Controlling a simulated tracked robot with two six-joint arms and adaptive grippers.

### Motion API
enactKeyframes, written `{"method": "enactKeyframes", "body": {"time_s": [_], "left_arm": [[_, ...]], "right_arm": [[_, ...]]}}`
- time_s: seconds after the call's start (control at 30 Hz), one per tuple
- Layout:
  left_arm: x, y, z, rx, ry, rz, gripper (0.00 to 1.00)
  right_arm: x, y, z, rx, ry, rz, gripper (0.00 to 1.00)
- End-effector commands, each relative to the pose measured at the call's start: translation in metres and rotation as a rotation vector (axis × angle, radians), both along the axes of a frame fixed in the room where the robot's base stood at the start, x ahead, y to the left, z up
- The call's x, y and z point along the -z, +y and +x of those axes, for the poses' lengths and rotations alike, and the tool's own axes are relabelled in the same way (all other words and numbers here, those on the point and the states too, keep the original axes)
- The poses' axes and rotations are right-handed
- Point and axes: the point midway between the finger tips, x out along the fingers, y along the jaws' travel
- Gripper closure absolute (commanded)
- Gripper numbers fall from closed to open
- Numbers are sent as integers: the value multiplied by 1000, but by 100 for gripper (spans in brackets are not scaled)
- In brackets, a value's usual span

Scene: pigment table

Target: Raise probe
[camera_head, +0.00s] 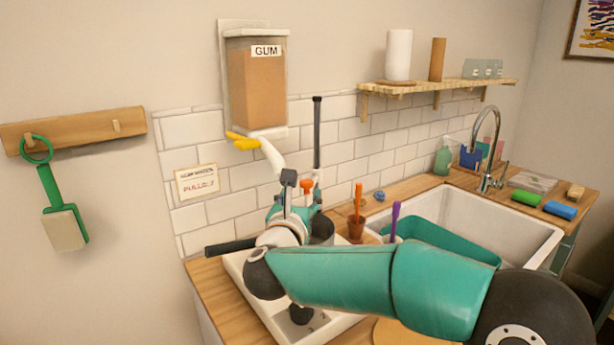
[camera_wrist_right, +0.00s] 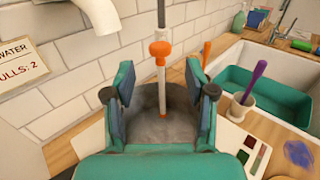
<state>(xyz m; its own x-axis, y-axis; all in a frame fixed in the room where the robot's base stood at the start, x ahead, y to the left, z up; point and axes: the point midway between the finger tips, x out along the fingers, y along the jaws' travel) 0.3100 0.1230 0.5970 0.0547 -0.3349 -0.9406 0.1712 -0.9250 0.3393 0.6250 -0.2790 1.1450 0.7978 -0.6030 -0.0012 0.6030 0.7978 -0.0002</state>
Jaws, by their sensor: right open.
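The probe is a thin upright rod with a black top (camera_head: 317,125) in the head view. In the right wrist view the probe (camera_wrist_right: 161,80) is pale with an orange collar, and its lower end goes down into a dark grey pot (camera_wrist_right: 150,128). My right gripper (camera_wrist_right: 159,68) is open. Its two fingers stand to the left and right of the probe, with gaps on both sides. In the head view my right gripper (camera_head: 300,192) is over the pot (camera_head: 322,232), partly hidden by my own arm. My left gripper is not in view.
A GUM dispenser (camera_head: 256,85) with a yellow lever (camera_head: 242,141) and white spout hangs on the wall behind. A cup with a purple-handled tool (camera_wrist_right: 255,82) and an orange-handled tool (camera_head: 358,198) stand to the right. A white sink (camera_head: 535,228) lies further right.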

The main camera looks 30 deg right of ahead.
Motion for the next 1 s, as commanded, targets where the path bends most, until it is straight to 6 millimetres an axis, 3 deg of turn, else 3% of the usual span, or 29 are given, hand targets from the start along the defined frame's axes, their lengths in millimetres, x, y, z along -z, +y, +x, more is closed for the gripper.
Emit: {"method": "enactKeyframes", "body": {"time_s": [0.2, 0.4, 0.83, 1.0], "left_arm": [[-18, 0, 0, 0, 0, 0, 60], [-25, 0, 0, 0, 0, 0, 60], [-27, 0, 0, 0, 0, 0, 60], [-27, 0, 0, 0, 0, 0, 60]], "right_arm": [[-2, -27, 37, 1, 1, 0, 44], [-2, -42, 57, -1, 0, 0, 44], [0, -46, 64, -3, 0, 0, 44], [0, -46, 64, -3, 0, 0, 73]]}}
